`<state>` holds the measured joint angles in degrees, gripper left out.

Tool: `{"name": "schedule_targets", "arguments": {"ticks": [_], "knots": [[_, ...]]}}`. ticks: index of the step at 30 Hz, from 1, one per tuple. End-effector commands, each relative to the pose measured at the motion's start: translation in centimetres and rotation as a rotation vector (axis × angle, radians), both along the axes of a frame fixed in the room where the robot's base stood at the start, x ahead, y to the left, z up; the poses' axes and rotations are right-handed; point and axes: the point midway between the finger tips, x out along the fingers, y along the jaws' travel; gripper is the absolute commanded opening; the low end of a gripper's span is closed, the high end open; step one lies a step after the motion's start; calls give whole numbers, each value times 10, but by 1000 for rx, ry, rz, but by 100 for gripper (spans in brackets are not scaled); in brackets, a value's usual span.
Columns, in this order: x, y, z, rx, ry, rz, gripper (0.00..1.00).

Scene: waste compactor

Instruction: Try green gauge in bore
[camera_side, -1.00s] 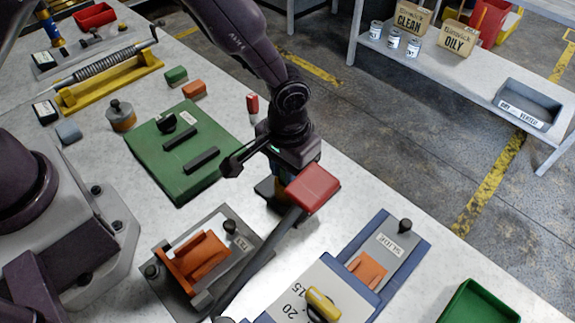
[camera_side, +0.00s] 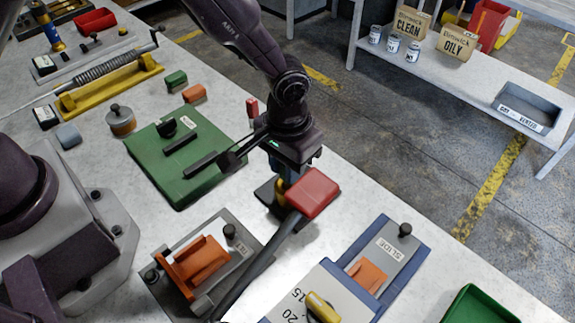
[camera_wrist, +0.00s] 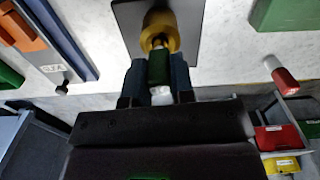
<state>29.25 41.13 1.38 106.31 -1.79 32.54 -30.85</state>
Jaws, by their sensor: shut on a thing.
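My gripper (camera_wrist: 158,72) is shut on a short green cylinder, the green gauge (camera_wrist: 158,68), with a pale end at the palm. The gauge's far end points at the yellow ring of the bore (camera_wrist: 165,24) on a dark plate (camera_wrist: 190,30). A dark pin tip shows at the ring's opening; I cannot tell how far it is inside. In the side view my gripper (camera_side: 285,176) is directly above the yellow bore (camera_side: 279,192), behind the red block of a lever. The gauge is hidden there.
The red block (camera_side: 313,190) and its dark lever stand close in front of the gripper. A red-and-white gauge (camera_wrist: 285,74) is beside the bore. A green fixture plate (camera_side: 160,150), an orange jaw fixture (camera_side: 195,262) and a slide fixture (camera_side: 390,255) surround it.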

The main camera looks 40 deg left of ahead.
Motion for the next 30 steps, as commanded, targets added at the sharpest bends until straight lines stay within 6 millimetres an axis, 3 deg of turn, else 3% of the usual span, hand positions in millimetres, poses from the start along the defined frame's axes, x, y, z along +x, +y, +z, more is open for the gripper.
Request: {"name": "schedule_targets", "arguments": {"ticks": [30], "knots": [[0,0,31,0,-1,0,4]]}}
